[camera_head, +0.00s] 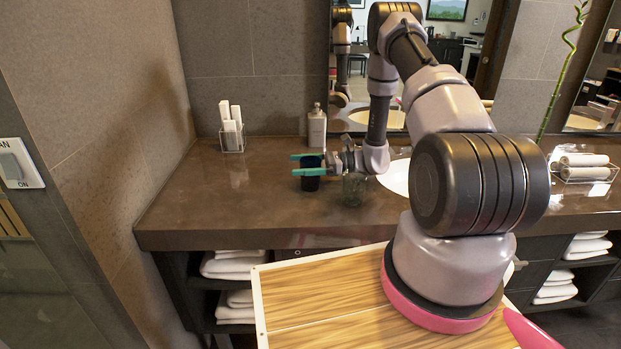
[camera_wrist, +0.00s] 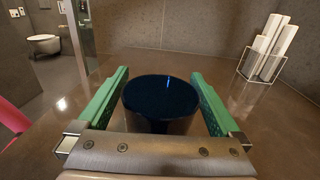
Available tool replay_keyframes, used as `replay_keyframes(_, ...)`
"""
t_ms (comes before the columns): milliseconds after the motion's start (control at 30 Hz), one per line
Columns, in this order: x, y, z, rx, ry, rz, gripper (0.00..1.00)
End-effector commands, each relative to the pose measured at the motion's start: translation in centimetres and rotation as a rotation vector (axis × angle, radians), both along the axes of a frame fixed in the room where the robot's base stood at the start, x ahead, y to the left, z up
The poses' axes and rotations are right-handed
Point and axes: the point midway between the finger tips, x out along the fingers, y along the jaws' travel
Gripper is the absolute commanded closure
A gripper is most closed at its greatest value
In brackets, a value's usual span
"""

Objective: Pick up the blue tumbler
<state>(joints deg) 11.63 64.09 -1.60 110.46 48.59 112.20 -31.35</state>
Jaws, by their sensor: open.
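The dark blue tumbler (camera_head: 310,182) stands upright on the brown vanity counter (camera_head: 190,195). In the wrist view, the tumbler (camera_wrist: 160,98) sits between the two green fingers, with a small gap on each side; its lower part is hidden by my gripper's body. My gripper (camera_head: 308,164) is open around the tumbler, reaching in from the right in the head view. In the wrist view my gripper (camera_wrist: 160,80) has its fingertips pointing past the tumbler.
A clear glass (camera_head: 354,188) stands just right of the tumbler, close to my gripper's wrist. A soap bottle (camera_head: 317,126) stands behind. A clear holder with white packets (camera_head: 231,130) is at the back left. A sink (camera_head: 396,178) lies to the right. The counter's left side is free.

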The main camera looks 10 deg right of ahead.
Motion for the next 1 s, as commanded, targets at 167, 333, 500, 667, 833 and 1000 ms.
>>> replay_keyframes(167, 0.0, 0.0, 0.0, 0.0, 0.0, -0.001, 0.0)
replay_keyframes(333, 0.0, 0.0, 0.0, 0.0, 0.0, -0.001, 0.5)
replay_keyframes(500, 0.0, 0.0, 0.0, 0.0, 0.0, -0.001, 0.86)
replay_keyframes(667, 0.0, 0.0, 0.1, 0.0, 0.0, -0.001, 0.85)
replay_keyframes(833, 0.1, 0.0, 1.2, 0.0, -0.001, -0.001, 0.85)
replay_keyframes(1000, 0.1, 0.0, 4.2, -0.001, -0.004, -0.001, 0.85)
